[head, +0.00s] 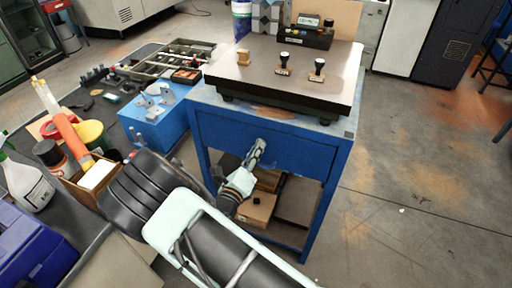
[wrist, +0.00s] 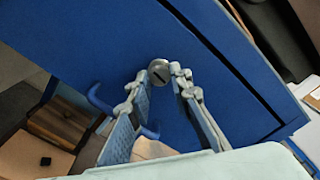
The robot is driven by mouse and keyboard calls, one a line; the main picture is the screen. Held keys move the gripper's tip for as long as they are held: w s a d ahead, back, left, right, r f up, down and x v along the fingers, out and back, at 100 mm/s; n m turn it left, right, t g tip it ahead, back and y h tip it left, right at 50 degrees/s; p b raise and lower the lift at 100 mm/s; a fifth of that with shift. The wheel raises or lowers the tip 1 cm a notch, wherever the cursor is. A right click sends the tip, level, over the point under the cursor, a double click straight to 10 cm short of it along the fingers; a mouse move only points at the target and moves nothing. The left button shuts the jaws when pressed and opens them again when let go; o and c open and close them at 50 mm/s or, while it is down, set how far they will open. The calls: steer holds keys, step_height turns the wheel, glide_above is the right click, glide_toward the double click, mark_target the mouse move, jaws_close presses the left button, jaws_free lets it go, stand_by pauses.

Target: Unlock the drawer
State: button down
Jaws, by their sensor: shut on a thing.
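The drawer's blue front (head: 308,158) is under the top of the blue bench, and it looks closed. In the wrist view the blue front (wrist: 105,40) fills most of the picture. A round silver lock piece (wrist: 159,70) with a dark slanted slot sits on it. My gripper (head: 259,145) reaches the drawer front from below. In the wrist view my gripper (wrist: 157,88) has a fingertip on each side of the lock piece, shut on it. A blue bar handle (wrist: 97,99) runs behind the fingers, partly hidden. In the head view my fingers hide the lock.
A dark-edged metal plate (head: 290,78) with several stamps covers the bench top. Cardboard boxes (head: 257,208) stand on the shelf below the drawer. A cluttered grey table (head: 110,110) is at left.

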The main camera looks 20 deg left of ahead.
steer(key=shift+n, duration=0.5)
steer(key=shift+p, duration=0.3)
steer(key=c, duration=1.8)
jaws_free()
steer(key=shift+o, duration=0.2)
steer(key=s, duration=1.2)
steer(key=shift+a, duration=0.45)
